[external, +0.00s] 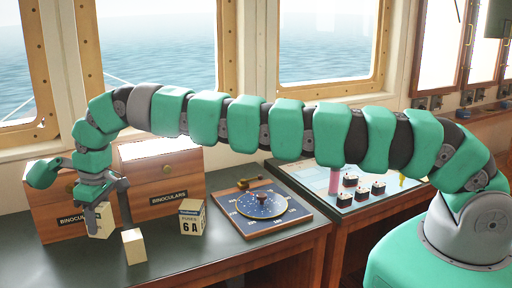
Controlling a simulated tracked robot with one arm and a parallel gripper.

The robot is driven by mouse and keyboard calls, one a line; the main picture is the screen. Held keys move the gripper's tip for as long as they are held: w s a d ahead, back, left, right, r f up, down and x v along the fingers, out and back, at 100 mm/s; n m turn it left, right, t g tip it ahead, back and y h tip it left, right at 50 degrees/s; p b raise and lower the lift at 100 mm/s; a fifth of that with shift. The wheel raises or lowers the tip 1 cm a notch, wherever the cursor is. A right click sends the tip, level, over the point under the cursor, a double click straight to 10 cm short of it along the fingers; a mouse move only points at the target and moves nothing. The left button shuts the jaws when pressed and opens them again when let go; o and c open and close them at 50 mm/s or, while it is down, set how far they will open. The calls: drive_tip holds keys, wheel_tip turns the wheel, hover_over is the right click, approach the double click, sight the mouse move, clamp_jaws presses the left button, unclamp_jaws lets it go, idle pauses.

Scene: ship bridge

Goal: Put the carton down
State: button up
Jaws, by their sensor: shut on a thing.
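My gripper (108,215) points down over the left part of the dark desktop (205,258), in front of the binocular boxes. It is shut on a small cream carton (103,222), which shows between its fingers and is partly hidden by the left one. I cannot tell whether the carton's underside touches the desktop. A second small cream block (134,248) shows just below the right finger, at the desk's front. Another carton (191,220), printed "FUSES 6 A", stands upright on the desk to the right of my gripper.
Wooden boxes labelled "BINOCULARS" (165,172) stand at the back, under the windows. A blue board with a round dial (262,212) lies to the right. Further right is a chart table (345,212) with several small dark blocks. Bare desktop lies in front of the fuse carton.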

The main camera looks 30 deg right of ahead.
drive_tip(key=s+a+f+n, duration=0.2)
drive_tip(key=s+a, duration=0.2)
drive_tip(key=shift+s, duration=0.25)
drive_tip(key=shift+a, duration=0.1)
drive_tip(key=shift+f, duration=1.4)
wheel_tip(320, 180, down, 2)
drive_tip(key=b, duration=0.3)
drive_tip(key=shift+f+b, duration=0.15)
drive_tip(key=shift+b, duration=0.2)
drive_tip(key=shift+f+b, duration=0.8)
drive_tip(key=shift+f, duration=0.5)
drive_tip(key=shift+f, duration=0.15)
drive_tip(key=o, duration=1)
drive_tip(key=shift+r, duration=0.3)
